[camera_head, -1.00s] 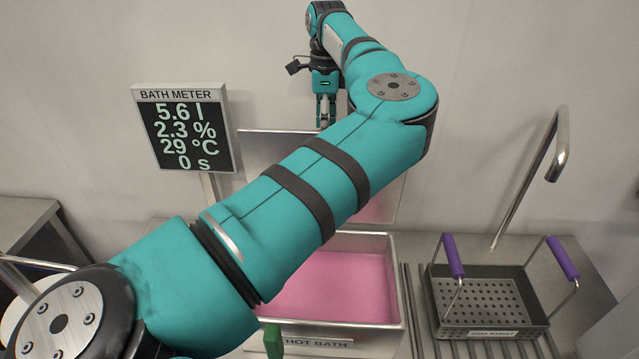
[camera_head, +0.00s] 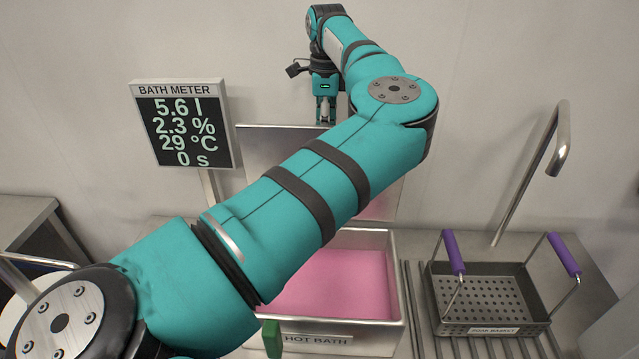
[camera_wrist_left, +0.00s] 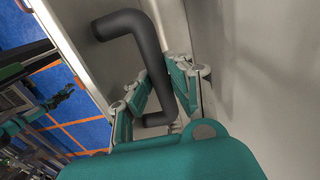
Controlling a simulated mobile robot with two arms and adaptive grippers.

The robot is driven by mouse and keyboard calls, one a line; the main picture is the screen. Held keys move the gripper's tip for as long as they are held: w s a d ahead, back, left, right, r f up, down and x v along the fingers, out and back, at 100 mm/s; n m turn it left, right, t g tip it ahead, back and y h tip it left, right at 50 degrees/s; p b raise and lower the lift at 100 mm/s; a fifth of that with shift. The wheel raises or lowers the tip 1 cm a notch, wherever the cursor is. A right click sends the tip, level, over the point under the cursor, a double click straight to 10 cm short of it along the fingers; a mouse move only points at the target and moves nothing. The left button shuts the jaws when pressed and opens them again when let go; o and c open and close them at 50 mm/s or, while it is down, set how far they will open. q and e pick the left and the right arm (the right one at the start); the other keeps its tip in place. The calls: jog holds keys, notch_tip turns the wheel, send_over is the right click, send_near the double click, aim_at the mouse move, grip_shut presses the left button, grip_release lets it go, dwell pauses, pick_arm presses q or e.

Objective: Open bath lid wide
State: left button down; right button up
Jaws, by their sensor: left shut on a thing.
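The metal bath lid (camera_head: 270,147) stands raised, close to upright, behind the hot bath (camera_head: 388,243), which holds pink liquid. My left arm crosses in front and hides much of the lid and part of the bath. My left gripper (camera_head: 325,116) is at the lid's top edge, pointing down. In the left wrist view, my left gripper (camera_wrist_left: 162,90) is shut on the dark bar handle (camera_wrist_left: 150,55), which stands out from the pale metal lid (camera_wrist_left: 95,62). My right gripper is not in view.
The bath meter (camera_head: 184,124) stands left of the lid, reading 29 °C and 0 s. A perforated basket (camera_head: 485,297) with purple handles sits right of the bath. A bent metal pipe (camera_head: 530,180) rises behind it. The wall is close behind the lid.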

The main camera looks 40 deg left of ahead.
pick_arm(q)
jog(key=shift+w+a+r+p, duration=0.1)
jog(key=shift+w+a+p, duration=0.25)
jog(key=shift+p, duration=0.2)
jog(key=c, duration=2)
grip_release()
jog(key=w+a+p, duration=0.2)
jog(key=shift+w+a+f+p, duration=0.15)
jog(key=shift+w+f+p, duration=0.15)
jog(key=shift+f+p, duration=0.1)
jog(key=shift+o, duration=0.3)
jog(key=shift+w+a+f, duration=0.15)
jog(key=shift+w+f, duration=0.05)
jog(key=shift+w, duration=0.05)
jog(key=o, duration=0.5)
jog(key=shift+o, duration=1.2)
jog(key=shift+f, duration=0.1)
jog(key=shift+w+a+f, duration=0.1)
jog(key=shift+w+a, duration=0.05)
